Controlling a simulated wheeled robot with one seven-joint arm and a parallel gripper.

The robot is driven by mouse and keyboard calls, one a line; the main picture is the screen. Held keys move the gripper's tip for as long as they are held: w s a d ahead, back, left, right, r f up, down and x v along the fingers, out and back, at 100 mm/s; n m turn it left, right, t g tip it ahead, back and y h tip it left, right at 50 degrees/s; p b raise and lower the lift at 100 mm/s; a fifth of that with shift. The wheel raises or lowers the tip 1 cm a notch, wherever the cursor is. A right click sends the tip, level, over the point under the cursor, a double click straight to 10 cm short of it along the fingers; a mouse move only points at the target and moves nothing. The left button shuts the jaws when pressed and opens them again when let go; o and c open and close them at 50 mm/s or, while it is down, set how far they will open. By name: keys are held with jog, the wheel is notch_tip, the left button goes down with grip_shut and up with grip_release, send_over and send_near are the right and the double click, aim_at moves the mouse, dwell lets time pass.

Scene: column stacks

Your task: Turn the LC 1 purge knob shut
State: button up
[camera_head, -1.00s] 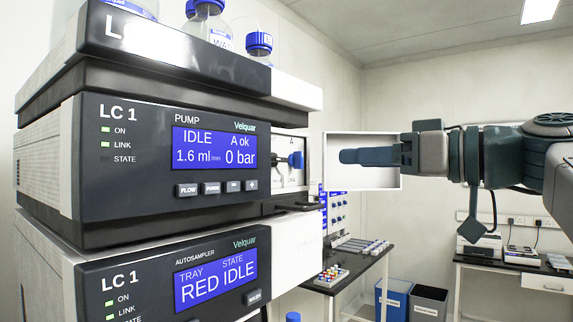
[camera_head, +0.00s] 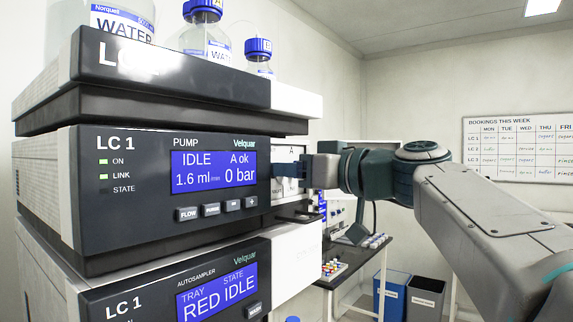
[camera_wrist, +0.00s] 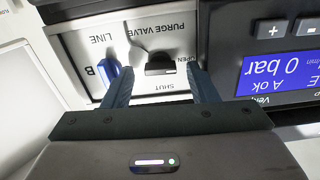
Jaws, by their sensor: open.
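The LC 1 pump module (camera_head: 165,225) shows IDLE and 0 bar. Its purge valve panel (camera_wrist: 75,40) fills the upper middle of the wrist view, upside down. The black purge knob (camera_wrist: 160,66) sits on it between the purge valve label and the word SHUT, with OPEN beside it. I cannot tell exactly where the knob points. My gripper (camera_wrist: 160,72) is open, with its blue-grey fingers on either side of the knob; contact cannot be made out. In the head view, my gripper (camera_head: 288,171) is at the panel and hides the knob.
A blue knob (camera_wrist: 100,82) by the LINE label is close beside one finger. The black pump front (camera_wrist: 225,50) with its screen is close on the other side. Bottles (camera_head: 207,35) stand on top of the stack. The autosampler (camera_head: 175,290) is below.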

jog(key=c, duration=1)
jog(key=shift+m+b, duration=0.3)
jog(key=shift+m, duration=0.1)
jog(key=m+b, duration=0.1)
jog(key=m, duration=0.2)
jog(key=shift+f, duration=0.1)
jog(key=m+b, duration=0.1)
jog(key=m, duration=0.3)
jog(key=shift+w+d+m, duration=0.1)
jog(key=shift+m, duration=0.2)
jog(key=m, duration=0.4)
jog(key=shift+m, duration=0.3)
jog(key=shift+m+p, duration=0.65)
jog(key=shift+m, duration=1.55)
jog(key=shift+f, duration=0.1)
